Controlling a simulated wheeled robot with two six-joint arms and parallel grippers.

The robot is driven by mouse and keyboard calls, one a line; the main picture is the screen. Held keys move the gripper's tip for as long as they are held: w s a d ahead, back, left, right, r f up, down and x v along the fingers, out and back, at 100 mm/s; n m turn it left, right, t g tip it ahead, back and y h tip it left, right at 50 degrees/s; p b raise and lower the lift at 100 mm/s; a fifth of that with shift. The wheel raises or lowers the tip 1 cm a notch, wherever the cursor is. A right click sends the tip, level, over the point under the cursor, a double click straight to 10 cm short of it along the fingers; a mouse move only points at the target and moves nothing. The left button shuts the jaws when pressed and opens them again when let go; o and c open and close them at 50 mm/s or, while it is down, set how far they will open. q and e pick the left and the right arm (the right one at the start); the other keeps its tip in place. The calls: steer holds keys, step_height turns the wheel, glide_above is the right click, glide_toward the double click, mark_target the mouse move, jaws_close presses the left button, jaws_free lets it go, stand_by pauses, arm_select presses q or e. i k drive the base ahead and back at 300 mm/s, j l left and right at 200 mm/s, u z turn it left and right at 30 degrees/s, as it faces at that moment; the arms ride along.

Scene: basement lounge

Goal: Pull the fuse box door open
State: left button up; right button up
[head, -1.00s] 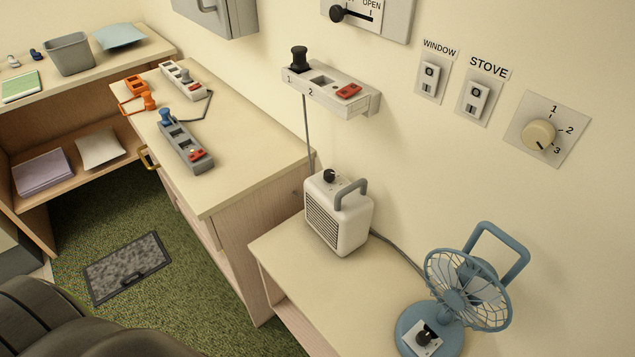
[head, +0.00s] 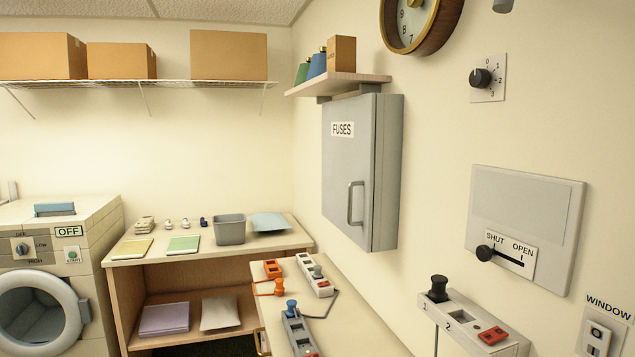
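The fuse box (head: 388,170) is a grey cabinet on the right wall, labelled FUSES. Its door (head: 340,190) looks closed, flush with the box. A grey vertical bar handle (head: 355,203) sits on the lower right part of the door. Neither of my grippers shows in the head view.
A small shelf (head: 357,79) with a box and two cones is just above the fuse box. A counter (head: 355,315) with power strips stands below it. A SHUT/OPEN slider panel (head: 530,205) and a wall outlet strip (head: 465,315) are to the right.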

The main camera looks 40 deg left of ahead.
mark_target(348, 124)
steer(key=u, duration=1.05)
steer(key=j+z, duration=0.15)
